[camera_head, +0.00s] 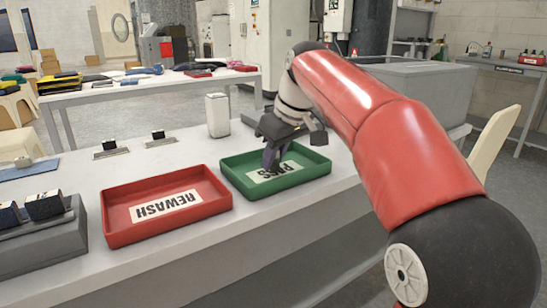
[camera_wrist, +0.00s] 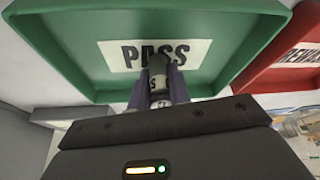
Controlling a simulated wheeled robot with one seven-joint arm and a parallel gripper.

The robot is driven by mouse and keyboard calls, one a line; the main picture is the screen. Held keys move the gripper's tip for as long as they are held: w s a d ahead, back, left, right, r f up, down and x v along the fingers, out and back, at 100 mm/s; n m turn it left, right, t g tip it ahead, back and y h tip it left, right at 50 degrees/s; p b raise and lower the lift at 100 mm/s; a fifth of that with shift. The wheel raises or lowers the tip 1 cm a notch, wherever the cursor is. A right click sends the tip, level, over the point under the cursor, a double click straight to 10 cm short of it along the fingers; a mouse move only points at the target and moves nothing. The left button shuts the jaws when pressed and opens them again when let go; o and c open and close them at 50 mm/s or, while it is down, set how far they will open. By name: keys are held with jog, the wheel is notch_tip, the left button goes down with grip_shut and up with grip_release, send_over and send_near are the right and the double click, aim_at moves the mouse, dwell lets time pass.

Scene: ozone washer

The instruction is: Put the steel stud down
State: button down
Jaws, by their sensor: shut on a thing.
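My gripper (camera_head: 272,158) is over the green tray (camera_head: 318,163) labelled PASS. In the wrist view my gripper (camera_wrist: 158,92) is shut on a small steel stud (camera_wrist: 158,72), which stands out between the two purple-grey fingers. The green tray also fills much of the wrist view (camera_wrist: 75,45), with its white PASS label (camera_wrist: 115,52) just beyond the stud. I cannot tell whether the stud touches the tray floor. In the head view the stud is hidden by the fingers.
A red tray (camera_head: 113,235) labelled REWASH stands left of the green tray. A white canister (camera_head: 217,115) stands behind, and two small dark blocks on plates (camera_head: 110,148) are at the back left. A grey stand (camera_head: 50,240) with dark blocks is at the left front.

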jog(key=c, duration=1.3)
grip_release()
jog(key=shift+f, duration=0.1)
jog(key=p+v, duration=0.3)
jog(key=v, duration=0.8)
jog(key=s+d+f+m+t+h, duration=0.1)
jog(key=s+d+f+m, duration=0.4)
jog(key=s+f, duration=0.7)
jog(key=s+d+f+m+t+h, duration=0.1)
jog(key=s+d+f+m, duration=0.3)
jog(key=s+d+f, duration=0.4)
jog(key=s+f+h, duration=0.1)
jog(key=s+f, duration=0.3)
jog(key=shift+m+t, duration=0.3)
jog(key=shift+m, duration=0.1)
